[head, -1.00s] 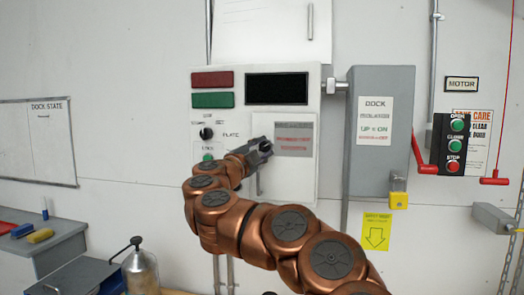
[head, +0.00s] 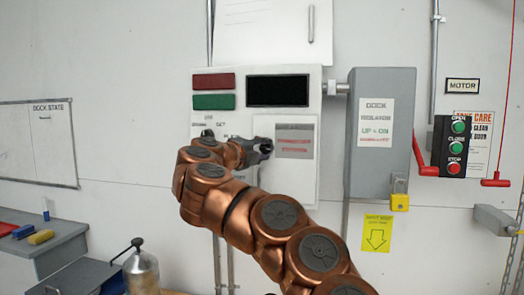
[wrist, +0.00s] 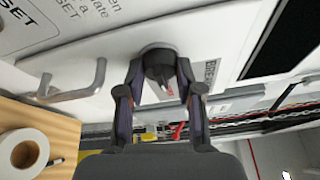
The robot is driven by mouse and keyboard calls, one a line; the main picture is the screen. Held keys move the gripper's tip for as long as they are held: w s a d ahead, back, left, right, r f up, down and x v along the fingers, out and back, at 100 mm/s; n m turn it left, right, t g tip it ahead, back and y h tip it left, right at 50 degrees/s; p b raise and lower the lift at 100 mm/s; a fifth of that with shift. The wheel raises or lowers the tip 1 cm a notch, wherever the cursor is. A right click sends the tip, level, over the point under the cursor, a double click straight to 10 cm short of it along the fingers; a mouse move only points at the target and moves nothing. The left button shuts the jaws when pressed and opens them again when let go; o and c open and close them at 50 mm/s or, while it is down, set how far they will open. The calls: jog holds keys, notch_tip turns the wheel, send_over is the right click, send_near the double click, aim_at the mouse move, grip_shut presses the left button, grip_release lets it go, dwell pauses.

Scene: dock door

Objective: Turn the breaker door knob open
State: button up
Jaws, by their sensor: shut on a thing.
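The breaker door (head: 302,180) is a pale panel with a grey and red label, on the white control box in the head view. It looks flush with the box. Its dark round knob (wrist: 158,56) shows in the wrist view between my fingers. My gripper (wrist: 160,78) is shut on the knob, one finger at each side of its raised grip. In the head view my gripper (head: 264,147) is at the door's left side and hides the knob.
A metal pull handle (wrist: 75,84) stands out beside the knob in the wrist view. Right of the box are a grey dock isolator (head: 376,175) with a yellow padlock (head: 399,202) and a push-button station (head: 454,144). A metal can (head: 140,272) stands at lower left.

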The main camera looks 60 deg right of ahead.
dwell(0.4)
jog(key=o, duration=1.1)
jog(key=shift+o, duration=0.2)
jog(key=shift+a, duration=0.1)
jog(key=a, duration=1.1)
jog(key=shift+a+r, duration=0.15)
jog(key=shift+a, duration=0.25)
jog(key=shift+w, duration=0.15)
